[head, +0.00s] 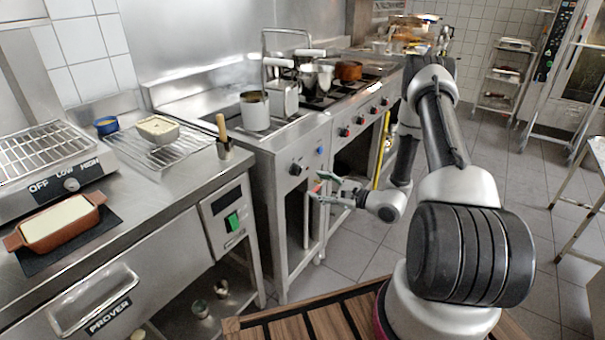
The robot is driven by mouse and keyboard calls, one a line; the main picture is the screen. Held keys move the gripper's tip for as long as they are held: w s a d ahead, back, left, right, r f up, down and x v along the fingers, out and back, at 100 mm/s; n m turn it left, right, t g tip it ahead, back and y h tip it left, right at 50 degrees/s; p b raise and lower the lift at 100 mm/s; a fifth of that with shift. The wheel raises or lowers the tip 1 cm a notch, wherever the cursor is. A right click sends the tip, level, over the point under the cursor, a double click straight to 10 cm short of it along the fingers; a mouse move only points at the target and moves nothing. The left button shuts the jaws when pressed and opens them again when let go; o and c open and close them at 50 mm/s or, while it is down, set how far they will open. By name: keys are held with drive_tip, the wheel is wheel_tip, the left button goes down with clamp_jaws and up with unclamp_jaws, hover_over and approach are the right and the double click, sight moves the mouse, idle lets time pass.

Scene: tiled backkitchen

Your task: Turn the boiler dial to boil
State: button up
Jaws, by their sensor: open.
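A black round dial (295,169) sits on the front panel of a steel unit (290,148) in the middle of the head view. I take it for the boiler dial; its markings are too small to read. My gripper (319,189) is in front of this unit, to the right of and lower than the dial. Its fingers are open and point left, apart from the dial in the picture. A small reddish spot shows between the fingers; I cannot tell what it is.
A blue knob (319,150) is right of the dial. A white pot (254,112) stands on the unit. The left counter holds a heater with an OFF/LOW/HIGH dial (71,184).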

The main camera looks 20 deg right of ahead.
sight(299, 171)
drive_tip(key=shift+t+h, duration=0.4)
drive_tip(key=shift+t, duration=0.3)
drive_tip(key=w+a, duration=0.1)
drive_tip(key=w, duration=0.1)
drive_tip(key=w+a+r, duration=0.1)
drive_tip(key=w, duration=0.2)
drive_tip(key=w+a, duration=0.1)
drive_tip(key=w, duration=0.1)
drive_tip(key=shift+w+a+r, duration=0.15)
drive_tip(key=shift+w+a, duration=0.2)
drive_tip(key=shift+w, duration=0.05)
drive_tip(key=c, duration=1)
